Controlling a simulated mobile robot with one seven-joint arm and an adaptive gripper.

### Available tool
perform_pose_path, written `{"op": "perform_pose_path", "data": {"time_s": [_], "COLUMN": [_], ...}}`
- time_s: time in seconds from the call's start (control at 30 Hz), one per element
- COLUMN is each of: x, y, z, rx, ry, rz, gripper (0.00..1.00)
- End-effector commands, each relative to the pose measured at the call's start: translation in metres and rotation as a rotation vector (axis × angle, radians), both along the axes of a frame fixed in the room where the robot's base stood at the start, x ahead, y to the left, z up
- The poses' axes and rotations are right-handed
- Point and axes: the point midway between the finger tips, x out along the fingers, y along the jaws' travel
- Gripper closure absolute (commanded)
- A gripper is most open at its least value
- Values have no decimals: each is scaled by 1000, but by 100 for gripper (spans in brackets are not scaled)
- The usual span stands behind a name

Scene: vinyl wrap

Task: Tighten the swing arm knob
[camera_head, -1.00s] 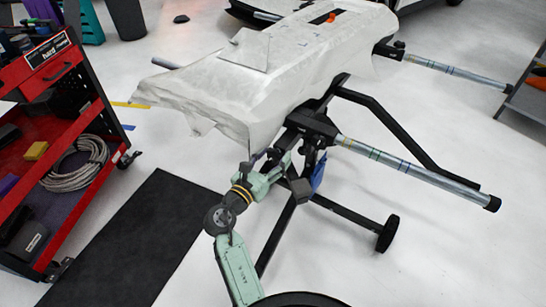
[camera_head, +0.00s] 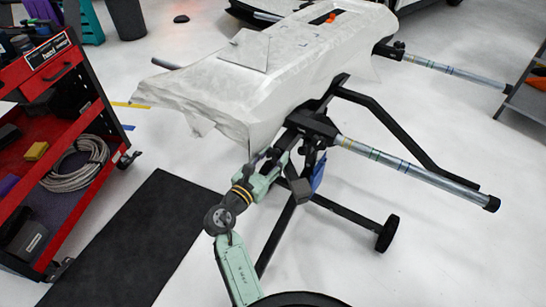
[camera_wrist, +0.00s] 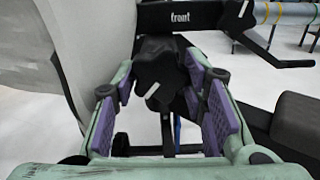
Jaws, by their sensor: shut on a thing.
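The swing arm knob (camera_wrist: 150,70) is black and lobed with a white mark. It sits in the middle of the wrist view, below a black bar marked "front" (camera_wrist: 180,15). My gripper (camera_wrist: 163,80) has its purple-padded fingers on both sides of the knob and is shut on it. In the head view my gripper (camera_head: 270,160) is at the near end of the black stand (camera_head: 312,122), just below the edge of the white-wrapped panel (camera_head: 270,65). The knob is too small and too covered to make out there.
The white wrap hangs close to the left of my gripper. A red tool cart (camera_head: 75,125) with a coiled hose stands at left. A black mat (camera_head: 130,245) lies on the floor between cart and stand.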

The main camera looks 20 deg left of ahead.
Motion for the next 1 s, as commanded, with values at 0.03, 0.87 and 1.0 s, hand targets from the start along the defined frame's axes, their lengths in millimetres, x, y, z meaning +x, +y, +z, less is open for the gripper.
{"op": "perform_pose_path", "data": {"time_s": [0.03, 0.87, 1.0], "x": [0, -6, -26], "y": [1, 3, 9], "z": [0, 0, 0], "rx": [0, -2, -3], "ry": [0, 0, 2], "rz": [3, 3, 5], "gripper": [89, 41, 41]}}
